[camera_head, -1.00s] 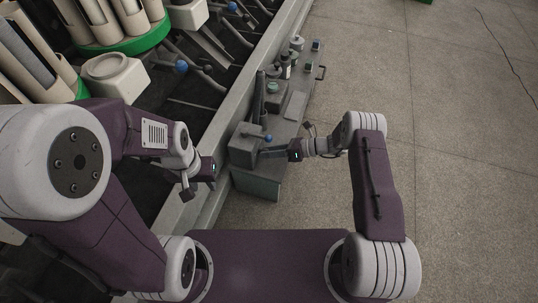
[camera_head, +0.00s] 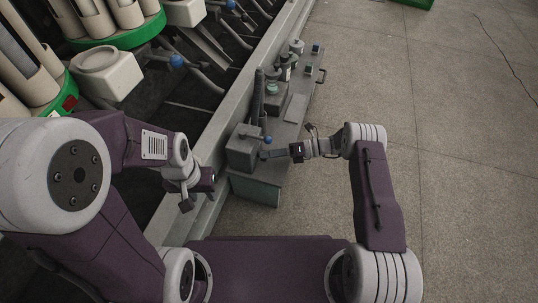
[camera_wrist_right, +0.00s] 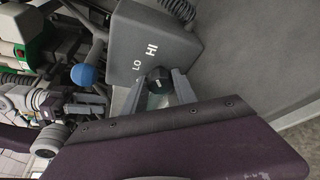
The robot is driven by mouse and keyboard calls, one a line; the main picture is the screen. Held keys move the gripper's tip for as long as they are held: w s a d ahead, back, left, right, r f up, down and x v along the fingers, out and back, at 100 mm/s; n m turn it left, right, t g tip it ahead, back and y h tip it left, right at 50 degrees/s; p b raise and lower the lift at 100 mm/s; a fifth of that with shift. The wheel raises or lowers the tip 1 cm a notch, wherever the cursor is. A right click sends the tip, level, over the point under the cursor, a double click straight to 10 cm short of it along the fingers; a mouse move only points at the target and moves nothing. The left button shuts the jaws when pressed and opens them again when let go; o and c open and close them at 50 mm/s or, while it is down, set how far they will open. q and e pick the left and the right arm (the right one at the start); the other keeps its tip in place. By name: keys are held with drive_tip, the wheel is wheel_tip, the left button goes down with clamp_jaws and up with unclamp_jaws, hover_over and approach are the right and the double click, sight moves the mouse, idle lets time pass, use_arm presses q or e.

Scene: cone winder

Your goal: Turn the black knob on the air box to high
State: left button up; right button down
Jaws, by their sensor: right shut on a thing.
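The grey air box (camera_head: 241,150) stands at the near end of the grey bench, and its lettered face fills the upper middle of the right wrist view (camera_wrist_right: 150,30). The black knob (camera_wrist_right: 158,78) sits low on that face, beside the white LO and HI letters. My right gripper (camera_wrist_right: 160,88) is shut on the knob, one finger on each side; in the head view (camera_head: 266,154) its fingers reach the box from the right. I cannot tell where the knob points. My left gripper (camera_head: 188,198) hangs left of the bench, away from the box; its jaw opening is unclear.
Bottles and small items stand farther along the bench (camera_head: 262,188). The winding machine (camera_head: 110,72) fills the left. The floor at right is clear.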

drive_tip(key=c, duration=1)
unclamp_jaws()
drive_tip(key=p+v, duration=0.3)
drive_tip(key=v, duration=0.6)
